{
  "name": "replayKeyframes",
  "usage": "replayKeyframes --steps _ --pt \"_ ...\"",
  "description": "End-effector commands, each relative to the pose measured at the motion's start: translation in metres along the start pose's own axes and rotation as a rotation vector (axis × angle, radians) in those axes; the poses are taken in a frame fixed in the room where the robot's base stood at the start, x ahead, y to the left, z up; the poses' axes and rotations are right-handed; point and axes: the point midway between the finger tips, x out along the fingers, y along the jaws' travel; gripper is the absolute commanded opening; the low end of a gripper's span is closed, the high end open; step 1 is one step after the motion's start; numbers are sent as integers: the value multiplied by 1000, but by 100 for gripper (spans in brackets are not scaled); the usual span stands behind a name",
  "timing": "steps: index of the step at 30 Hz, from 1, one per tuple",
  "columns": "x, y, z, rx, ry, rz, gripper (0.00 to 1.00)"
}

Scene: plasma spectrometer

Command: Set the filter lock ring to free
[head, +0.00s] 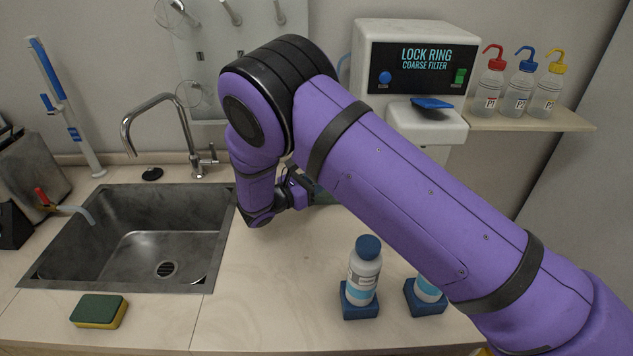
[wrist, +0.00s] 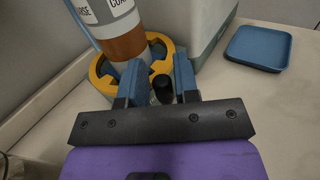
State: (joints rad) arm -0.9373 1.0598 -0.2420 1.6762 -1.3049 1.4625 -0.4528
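In the wrist view, a yellow and blue ring (wrist: 103,85), apparently the filter lock ring, surrounds the base of an upright filter cylinder (wrist: 125,45). The cylinder has a brown band and a partly cut-off label that seems to read COARSE. A dark knob (wrist: 162,88) stands on the near side of the ring. My gripper (wrist: 159,75) has its two blue fingers apart on either side of this knob, with a gap visible on the left. In the head view, my arm hides the ring, and my gripper (head: 297,187) shows only partly behind it.
A white unit labelled LOCK RING COARSE FILTER (head: 425,30) stands at the back. A sink (head: 55,255) is at left. A capped bottle (head: 364,272) and another beside it stand in blue holders in front. A blue tray (wrist: 258,48) lies right of the ring.

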Motion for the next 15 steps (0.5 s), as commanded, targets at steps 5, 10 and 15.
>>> replayKeyframes --steps 5,10,15 --pt "0 0 0 0 0 0 29" --pt "-12 0 0 0 1 2 29" --pt "-41 0 -1 0 1 4 29"
